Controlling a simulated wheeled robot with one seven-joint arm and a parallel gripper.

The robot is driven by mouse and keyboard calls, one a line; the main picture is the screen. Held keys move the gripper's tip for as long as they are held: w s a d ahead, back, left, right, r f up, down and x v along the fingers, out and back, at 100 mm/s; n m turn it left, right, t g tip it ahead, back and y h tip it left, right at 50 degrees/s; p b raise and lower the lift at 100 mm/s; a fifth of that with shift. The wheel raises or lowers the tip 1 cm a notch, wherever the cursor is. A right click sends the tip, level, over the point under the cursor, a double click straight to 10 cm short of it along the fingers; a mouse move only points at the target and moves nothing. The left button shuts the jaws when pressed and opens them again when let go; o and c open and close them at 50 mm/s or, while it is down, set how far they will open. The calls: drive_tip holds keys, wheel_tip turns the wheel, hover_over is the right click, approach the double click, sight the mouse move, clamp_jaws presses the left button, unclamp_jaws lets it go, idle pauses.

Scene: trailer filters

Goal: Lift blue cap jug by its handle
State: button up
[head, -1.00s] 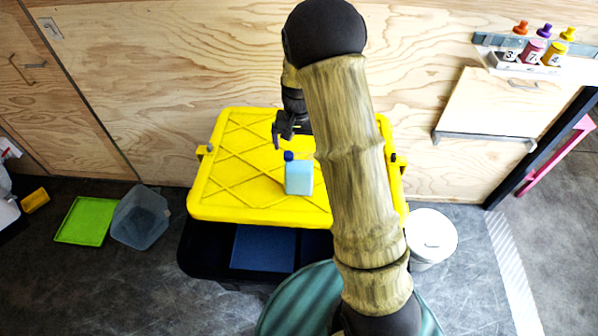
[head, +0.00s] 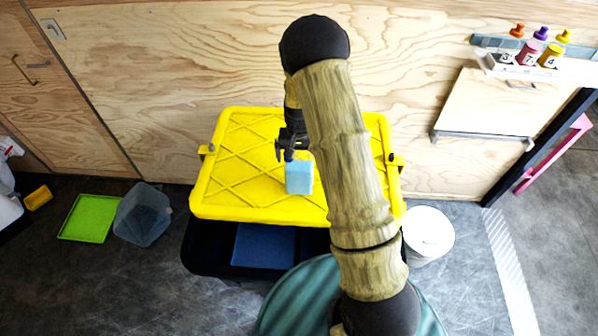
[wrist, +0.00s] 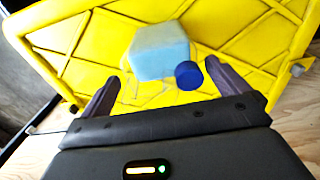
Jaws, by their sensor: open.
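The jug (head: 299,178) is a light blue, boxy container standing on the yellow lid of a large tote. Its dark blue cap (wrist: 189,75) shows clearly in the wrist view, where the pale jug body (wrist: 160,50) lies just beyond my fingertips. My gripper (head: 292,154) is directly above and behind the jug in the head view, hiding most of the cap. In the wrist view my gripper (wrist: 165,85) is open, one finger on each side, with the cap near the right finger. I cannot make out the handle, and nothing is held.
The yellow lid (head: 240,170) is otherwise clear around the jug. A plywood wall (head: 180,60) stands close behind it. A white bucket (head: 430,228) is right of the tote. A green tray (head: 88,218) and a clear bin (head: 143,214) lie on the floor at left.

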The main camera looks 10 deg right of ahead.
idle(0.5)
drive_tip(key=c, duration=1.8)
